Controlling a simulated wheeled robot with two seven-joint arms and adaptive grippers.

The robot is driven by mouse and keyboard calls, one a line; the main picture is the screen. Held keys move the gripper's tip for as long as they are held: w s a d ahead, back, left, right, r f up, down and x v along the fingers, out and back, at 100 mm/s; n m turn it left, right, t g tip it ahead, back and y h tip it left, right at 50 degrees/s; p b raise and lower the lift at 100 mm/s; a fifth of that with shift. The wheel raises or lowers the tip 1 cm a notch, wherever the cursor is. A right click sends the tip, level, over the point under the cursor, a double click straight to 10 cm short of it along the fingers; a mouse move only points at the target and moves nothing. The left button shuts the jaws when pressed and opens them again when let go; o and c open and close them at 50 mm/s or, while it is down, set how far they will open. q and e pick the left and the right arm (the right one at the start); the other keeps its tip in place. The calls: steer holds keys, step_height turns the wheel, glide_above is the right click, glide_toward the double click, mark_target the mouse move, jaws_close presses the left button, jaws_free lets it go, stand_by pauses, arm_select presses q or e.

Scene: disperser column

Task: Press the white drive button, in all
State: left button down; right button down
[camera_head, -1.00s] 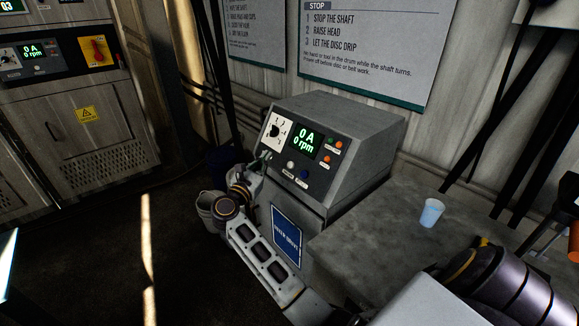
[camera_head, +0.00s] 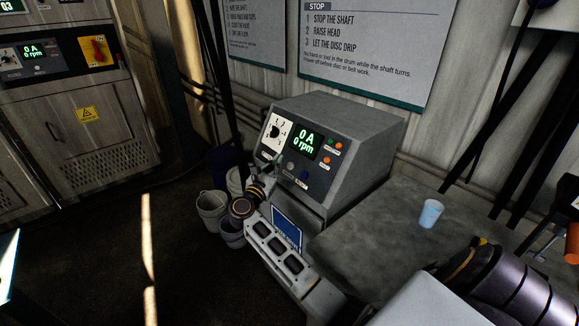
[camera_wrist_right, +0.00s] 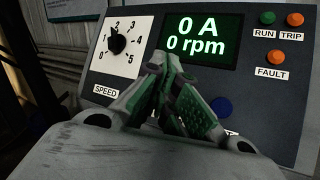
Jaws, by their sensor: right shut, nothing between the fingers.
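The grey console (camera_head: 365,135) has a sloped dark panel with a speed dial, a green display reading 0 A and 0 rpm, and buttons. My right gripper (camera_head: 278,172) is at the lower left of this panel. In the right wrist view its closed, empty fingers (camera_wrist_right: 166,68) point at the panel, below the display (camera_wrist_right: 198,38). A blue button (camera_wrist_right: 221,107) shows just right of the fingers. I cannot make out the white drive button clearly; the fingers cover that part of the panel in the wrist view. Contact with the panel cannot be told. My left gripper is out of view.
The speed dial (camera_wrist_right: 117,42) is left of the fingers; run, trip and fault lamps are at the right. A grey bench with a light blue cup (camera_head: 432,213) adjoins the console. Buckets (camera_head: 211,208) stand on the floor at its left. Another cabinet (camera_head: 75,140) stands far left.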

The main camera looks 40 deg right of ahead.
mark_target(290, 166)
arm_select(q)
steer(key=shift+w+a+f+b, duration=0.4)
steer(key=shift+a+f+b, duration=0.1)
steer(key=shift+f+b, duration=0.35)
arm_select(e)
steer(key=d+f, duration=0.1)
steer(key=d, duration=0.2)
steer(key=shift+w+f, duration=0.1)
steer(key=shift+f, duration=0.25)
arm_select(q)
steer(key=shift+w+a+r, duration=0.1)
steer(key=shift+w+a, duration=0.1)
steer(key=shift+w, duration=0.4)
